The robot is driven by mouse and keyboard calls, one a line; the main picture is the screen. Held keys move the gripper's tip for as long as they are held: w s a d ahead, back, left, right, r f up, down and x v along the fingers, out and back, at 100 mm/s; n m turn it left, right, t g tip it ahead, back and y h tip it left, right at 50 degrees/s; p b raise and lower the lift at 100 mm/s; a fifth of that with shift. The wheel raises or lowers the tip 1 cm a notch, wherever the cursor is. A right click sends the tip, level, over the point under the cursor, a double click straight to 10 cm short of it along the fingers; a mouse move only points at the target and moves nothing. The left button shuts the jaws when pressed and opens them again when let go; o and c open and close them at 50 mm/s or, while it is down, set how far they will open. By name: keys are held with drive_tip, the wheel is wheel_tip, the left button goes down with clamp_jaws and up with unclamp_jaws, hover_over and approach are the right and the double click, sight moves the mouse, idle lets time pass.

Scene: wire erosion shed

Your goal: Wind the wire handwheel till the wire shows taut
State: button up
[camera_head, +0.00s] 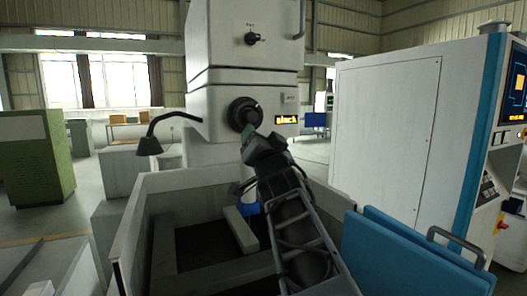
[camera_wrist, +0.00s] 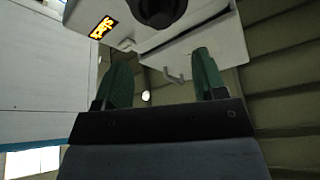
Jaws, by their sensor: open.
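The black round handwheel (camera_head: 243,113) is on the front of the white machine head, and its lower part shows at the top edge of the wrist view (camera_wrist: 156,10). Beside it, to the right in the head view, a small display (camera_head: 287,119) shows orange letters that look like "slack"; it appears turned over in the wrist view (camera_wrist: 103,27). My gripper (camera_head: 249,131) is just below and in front of the handwheel. In the wrist view its two green fingers (camera_wrist: 163,72) are apart with nothing between them. They appear clear of the wheel.
A smaller black knob (camera_head: 252,38) is higher on the machine head. A black lamp (camera_head: 150,144) juts out at left. The open tank's pale wall (camera_head: 133,222) surrounds the space below my arm. A blue panel (camera_head: 412,255) and a white cabinet (camera_head: 385,130) stand at right.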

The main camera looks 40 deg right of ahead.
drive_tip(key=shift+v, duration=1.5)
